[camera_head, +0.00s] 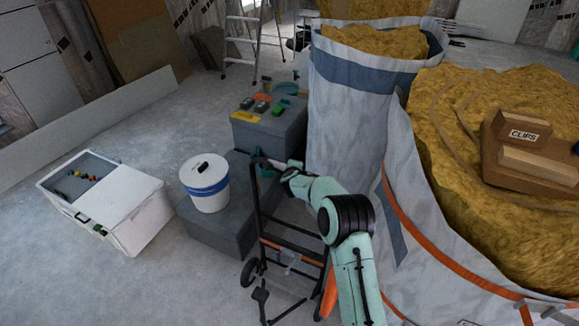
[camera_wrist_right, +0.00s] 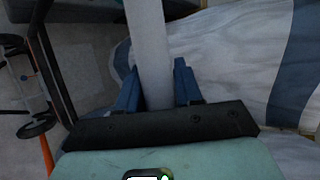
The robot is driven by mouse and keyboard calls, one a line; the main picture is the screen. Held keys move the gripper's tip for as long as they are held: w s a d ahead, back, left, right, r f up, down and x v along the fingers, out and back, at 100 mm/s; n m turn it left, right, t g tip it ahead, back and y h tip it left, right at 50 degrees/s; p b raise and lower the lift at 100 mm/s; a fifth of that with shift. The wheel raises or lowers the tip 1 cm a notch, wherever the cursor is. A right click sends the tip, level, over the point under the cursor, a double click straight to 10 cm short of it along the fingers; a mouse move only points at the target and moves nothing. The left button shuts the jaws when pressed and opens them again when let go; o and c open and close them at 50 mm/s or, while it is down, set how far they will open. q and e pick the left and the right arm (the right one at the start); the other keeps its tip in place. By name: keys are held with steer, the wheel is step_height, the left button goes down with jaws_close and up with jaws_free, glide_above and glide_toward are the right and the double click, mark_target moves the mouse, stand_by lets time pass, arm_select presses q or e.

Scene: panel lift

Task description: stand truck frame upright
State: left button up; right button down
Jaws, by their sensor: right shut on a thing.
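The truck frame (camera_head: 289,244) is a black tubular hand truck with an orange-marked crossbar. It stands roughly upright, though any small lean cannot be told. Its small black wheel (camera_head: 250,272) is at the lower left. My right gripper (camera_head: 277,165) is at the frame's top end, with my arm coming in from the lower right. In the right wrist view its blue fingers (camera_wrist_right: 157,88) are shut on a pale grey bar (camera_wrist_right: 149,42), which appears to be the frame's handle. A black rail (camera_wrist_right: 54,65) runs down the left. My left gripper is not in view.
A tall grey bag (camera_head: 345,110) and yellow insulation (camera_head: 470,140) crowd the right. Grey boxes (camera_head: 215,229) with a white bucket (camera_head: 205,188) stand behind and left of the frame. A white cooler-like box (camera_head: 128,205) is farther left. Front-left floor is clear.

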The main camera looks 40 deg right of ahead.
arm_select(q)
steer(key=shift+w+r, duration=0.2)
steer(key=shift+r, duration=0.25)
arm_select(e)
steer(key=shift+d+r, duration=0.35)
steer(key=shift+d, duration=0.3)
steer(key=c, duration=0.8)
jaws_free()
steer(key=shift+d, duration=0.1)
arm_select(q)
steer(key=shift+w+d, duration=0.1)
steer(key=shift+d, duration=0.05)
arm_select(e)
steer(key=shift+f, duration=0.15)
arm_select(q)
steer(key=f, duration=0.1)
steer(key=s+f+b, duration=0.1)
steer(key=b, duration=0.1)
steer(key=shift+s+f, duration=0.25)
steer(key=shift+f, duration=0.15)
arm_select(e)
steer(key=v, duration=1.3)
steer(key=shift+a+r, duration=0.2)
steer(key=shift+a, duration=0.05)
